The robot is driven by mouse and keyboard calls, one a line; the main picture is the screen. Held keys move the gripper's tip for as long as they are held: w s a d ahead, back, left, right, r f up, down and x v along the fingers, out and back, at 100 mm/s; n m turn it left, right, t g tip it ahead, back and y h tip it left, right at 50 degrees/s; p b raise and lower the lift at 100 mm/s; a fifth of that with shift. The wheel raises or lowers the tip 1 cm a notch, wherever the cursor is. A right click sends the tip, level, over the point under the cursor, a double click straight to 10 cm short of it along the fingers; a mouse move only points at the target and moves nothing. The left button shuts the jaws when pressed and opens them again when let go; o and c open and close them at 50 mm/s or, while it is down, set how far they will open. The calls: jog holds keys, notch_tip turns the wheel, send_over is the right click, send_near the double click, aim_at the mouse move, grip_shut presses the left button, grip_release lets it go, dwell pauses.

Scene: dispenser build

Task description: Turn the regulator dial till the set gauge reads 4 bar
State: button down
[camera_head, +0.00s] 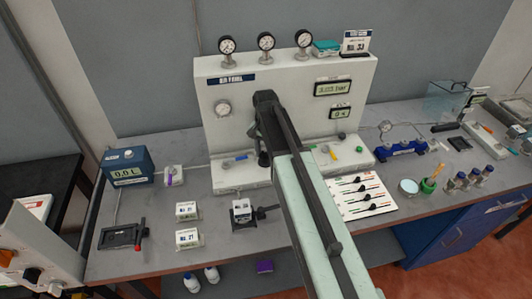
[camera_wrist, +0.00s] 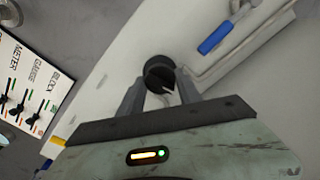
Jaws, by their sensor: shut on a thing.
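The black round regulator dial (camera_wrist: 158,68) with a pale pointer mark shows in the wrist view. My gripper (camera_wrist: 162,84) is shut on it, one finger on each side. In the head view my arm reaches to the white panel (camera_head: 215,140) and hides most of the dial; my gripper (camera_head: 264,157) is at the panel's lower middle.
Several gauges (camera_head: 266,42) stand on top of the panel. A blue-handled valve (camera_wrist: 214,37) is close to the dial. A card with sliders (camera_head: 362,194) lies right of my arm. A blue box display (camera_head: 128,168) stands at the left of the bench.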

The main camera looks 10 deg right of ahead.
aim_at(265, 153)
jog(key=shift+m, duration=1.1)
jog(key=c, duration=0.8)
grip_release()
notch_tip(265, 153, up, 8)
jog(key=p, duration=0.8)
jog(key=shift+f, duration=0.15)
